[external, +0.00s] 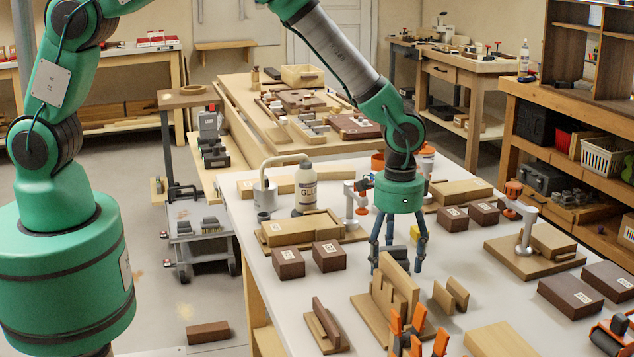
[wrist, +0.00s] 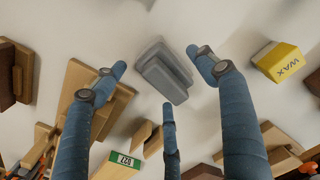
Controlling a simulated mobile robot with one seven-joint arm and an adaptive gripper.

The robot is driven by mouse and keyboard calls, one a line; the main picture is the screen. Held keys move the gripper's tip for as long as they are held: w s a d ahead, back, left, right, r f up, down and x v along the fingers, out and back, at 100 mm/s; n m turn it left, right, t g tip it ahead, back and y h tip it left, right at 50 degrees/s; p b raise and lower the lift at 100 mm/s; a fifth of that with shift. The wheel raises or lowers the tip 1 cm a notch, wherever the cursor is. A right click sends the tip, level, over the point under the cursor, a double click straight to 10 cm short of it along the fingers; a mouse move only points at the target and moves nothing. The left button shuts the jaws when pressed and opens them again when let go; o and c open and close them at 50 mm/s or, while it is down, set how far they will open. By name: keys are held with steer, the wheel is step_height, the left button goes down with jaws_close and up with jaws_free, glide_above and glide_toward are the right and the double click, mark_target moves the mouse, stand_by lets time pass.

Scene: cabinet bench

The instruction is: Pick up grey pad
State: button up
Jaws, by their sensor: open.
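The grey pad (wrist: 165,75) lies on the pale bench top in the middle of the wrist view. It looks like a small grey block with a stepped shape. In the wrist view the three fingers of my gripper (wrist: 162,76) surround the pad with gaps, and nothing is held. I cannot tell the exact height of the fingertips above the bench.
A yellow WAX block (wrist: 280,62) lies right of the pad. A slotted wooden piece (external: 393,290) stands close to the fingers, with small upright wooden pieces (external: 450,295) beside it. Dark boxes (external: 328,256), a glue bottle (external: 306,187) and orange-tipped clamps (external: 418,325) are also on the bench.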

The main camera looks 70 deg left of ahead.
mark_target(395, 249)
stand_by(0.5)
steer(key=c, duration=1.3)
steer(key=shift+r, duration=0.1)
steer(key=shift+r+p, duration=1.15)
steer(key=shift+r, duration=3.75)
